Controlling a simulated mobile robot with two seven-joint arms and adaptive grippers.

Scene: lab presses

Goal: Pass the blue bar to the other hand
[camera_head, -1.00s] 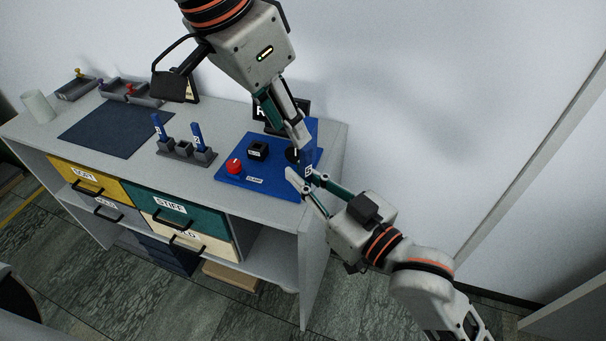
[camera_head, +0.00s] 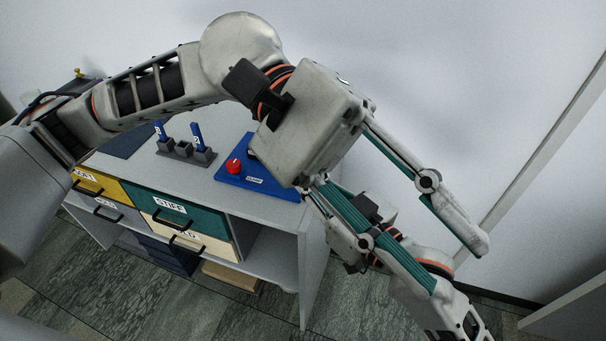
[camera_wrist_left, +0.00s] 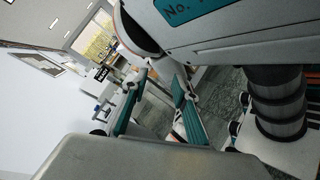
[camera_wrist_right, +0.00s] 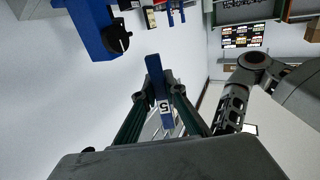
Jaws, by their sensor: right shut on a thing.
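The blue bar (camera_wrist_right: 155,70), marked 5, stands between the fingertips of my right gripper (camera_wrist_right: 159,94) in the right wrist view, and the gripper is shut on it. In the head view the bar and the right fingertips are hidden behind my left gripper (camera_head: 458,264); only the right gripper's body shows below it. The left gripper is spread wide, its fingers pointing to the lower right, in front of the right arm. In the left wrist view its fingers (camera_wrist_left: 160,84) are apart, with no bar visible between them.
A grey rack (camera_head: 182,151) holds two other blue bars (camera_head: 199,138) on the bench. A blue press base (camera_head: 250,184) with a red knob (camera_head: 233,166) is beside it, partly covered by my left arm. Yellow, green and cream drawers face the front.

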